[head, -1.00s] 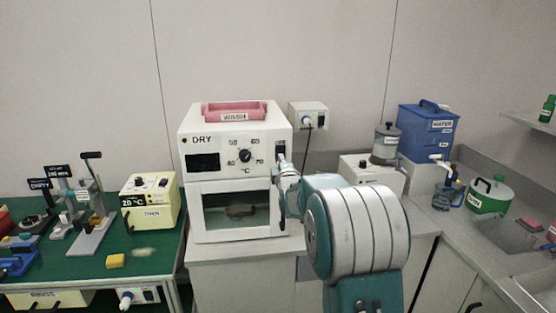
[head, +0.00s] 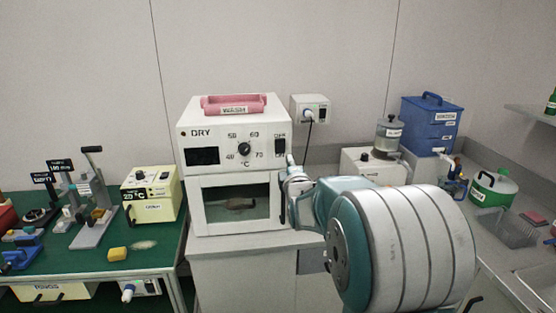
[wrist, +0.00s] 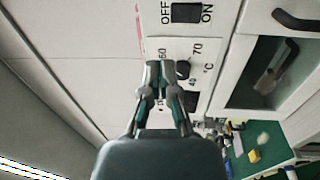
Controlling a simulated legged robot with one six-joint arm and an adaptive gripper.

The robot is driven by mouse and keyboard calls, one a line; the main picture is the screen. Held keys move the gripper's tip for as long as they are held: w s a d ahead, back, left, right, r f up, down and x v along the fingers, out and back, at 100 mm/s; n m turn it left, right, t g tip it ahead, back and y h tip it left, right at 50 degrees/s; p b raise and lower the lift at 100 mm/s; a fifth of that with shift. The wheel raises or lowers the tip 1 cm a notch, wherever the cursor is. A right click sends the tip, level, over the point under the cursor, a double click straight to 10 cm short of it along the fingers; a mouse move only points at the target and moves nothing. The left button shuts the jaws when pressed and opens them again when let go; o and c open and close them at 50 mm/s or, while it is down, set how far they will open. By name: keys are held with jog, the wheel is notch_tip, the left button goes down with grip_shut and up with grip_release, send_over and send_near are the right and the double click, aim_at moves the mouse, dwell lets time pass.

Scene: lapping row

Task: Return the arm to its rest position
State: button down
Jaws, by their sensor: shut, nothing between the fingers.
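My arm (head: 395,245) is stretched out in front of the white drying oven, which is marked DRY (head: 225,165). My gripper shows in the wrist view (wrist: 160,75), its two fingers together and empty. In the head view it is mostly hidden behind my arm, with its tip near the oven's right edge, below the ON/OFF switch (head: 280,147). The switch also shows in the wrist view (wrist: 186,12), above the fingertips. The oven door is shut, and a brown item (head: 240,203) lies behind its window. I cannot tell whether the gripper touches the oven.
A pink tray (head: 234,104) sits on the oven. A green bench (head: 90,260) on the left bears a cream box (head: 150,192), a yellow block (head: 117,254) and stands. On the right are a blue container (head: 430,125) and a green canister (head: 492,188).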

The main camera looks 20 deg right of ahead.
jog(key=s+a+m+g+y, duration=0.3)
jog(key=s+a+m+g, duration=0.25)
jog(key=s+a, duration=0.55)
jog(key=s+a+f+m+g, duration=0.2)
jog(key=s+m, duration=0.1)
jog(key=s, duration=0.5)
jog(key=s+a+f+m+g+y, duration=0.1)
jog(key=s+a+f+m+g, duration=0.2)
jog(key=s, duration=0.5)
jog(key=s+a+f+m+g+y, duration=0.1)
jog(key=s+a+f+m+g, duration=0.1)
jog(key=s, duration=0.6)
jog(key=shift+s+a+f+m, duration=0.3)
jog(key=shift+s+a+m, duration=0.05)
jog(key=shift+m, duration=0.3)
jog(key=shift+g, duration=0.25)
